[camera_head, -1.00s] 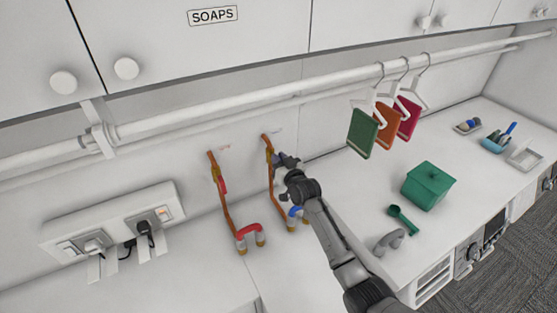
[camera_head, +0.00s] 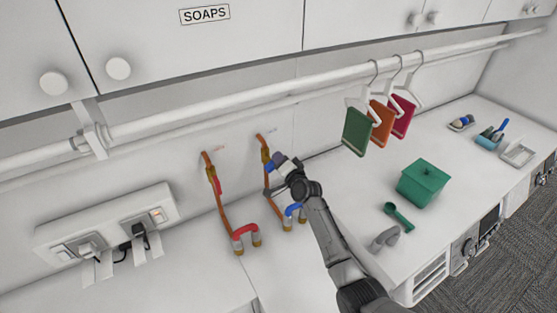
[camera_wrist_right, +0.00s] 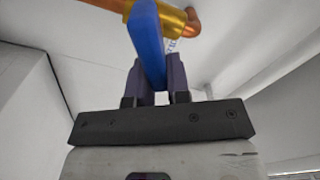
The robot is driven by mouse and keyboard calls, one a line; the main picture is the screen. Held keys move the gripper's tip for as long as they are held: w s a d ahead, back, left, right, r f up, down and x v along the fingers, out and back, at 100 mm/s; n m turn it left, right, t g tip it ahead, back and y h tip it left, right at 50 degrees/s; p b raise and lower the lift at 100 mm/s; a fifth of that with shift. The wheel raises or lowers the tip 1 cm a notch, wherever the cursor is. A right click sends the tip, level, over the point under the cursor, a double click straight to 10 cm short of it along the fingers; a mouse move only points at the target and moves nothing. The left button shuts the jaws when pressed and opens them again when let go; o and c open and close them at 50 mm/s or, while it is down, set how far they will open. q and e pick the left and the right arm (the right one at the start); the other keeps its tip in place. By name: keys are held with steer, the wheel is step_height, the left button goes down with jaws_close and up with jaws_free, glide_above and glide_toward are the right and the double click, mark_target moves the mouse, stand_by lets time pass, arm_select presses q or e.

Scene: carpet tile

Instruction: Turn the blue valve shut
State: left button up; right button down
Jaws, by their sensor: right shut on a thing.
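The blue valve's lever handle (camera_wrist_right: 149,45) is between the fingers of my right gripper (camera_wrist_right: 154,80) in the right wrist view. Its brass body (camera_wrist_right: 172,22) sits on a copper pipe (camera_wrist_right: 195,18). In the head view, the brass valve body (camera_head: 266,155) is on the right-hand pipe. The blue handle (camera_head: 279,159) shows at the tip of my right gripper (camera_head: 282,165), angled out from the pipe. The gripper is shut on the handle, and its fingers partly cover it in the head view. My left gripper is not in view.
A second pipe with a red valve handle (camera_head: 217,184) stands to the left. A red hose connector (camera_head: 246,231) and a blue one (camera_head: 294,209) are below. A green box (camera_head: 422,184) and scoop (camera_head: 398,215) stand on the counter. A rail (camera_head: 320,80) runs above.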

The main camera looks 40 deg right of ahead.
steer(key=m, duration=0.2)
steer(key=f+m, duration=0.1)
steer(key=m, duration=0.2)
steer(key=shift+d+f, duration=0.15)
steer(key=shift+d, duration=0.05)
steer(key=shift+m, duration=0.5)
steer(key=shift+f, duration=0.1)
steer(key=shift+m, duration=0.3)
steer(key=c, duration=1.2)
jaws_free()
steer(key=shift+o, duration=0.6)
steer(key=shift+s, duration=0.15)
